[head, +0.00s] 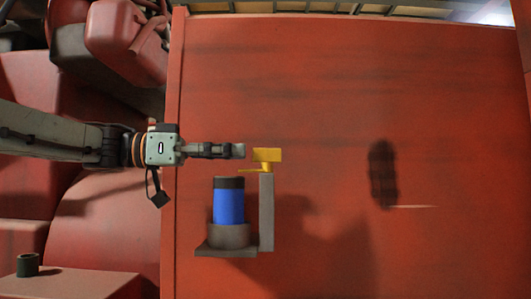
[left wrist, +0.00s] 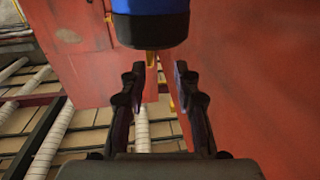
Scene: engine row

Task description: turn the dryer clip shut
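The yellow dryer clip (head: 267,155) sits at the top of a grey upright bracket (head: 266,212). A thin yellow strip runs left from it, above the dryer, a blue cylinder with a dark cap (head: 229,206). My left gripper (head: 243,151) points right, with its tips just left of the clip's block. In the left wrist view my left gripper (left wrist: 159,72) is open, its two fingers apart with nothing held. The dryer (left wrist: 150,22) shows at the top of that view. My right gripper is not in view.
The dryer stands on a grey bracket foot (head: 224,252) against a large red panel (head: 440,120). A dark oblong patch (head: 383,173) is on the panel. Red machinery (head: 126,40) lies at the left.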

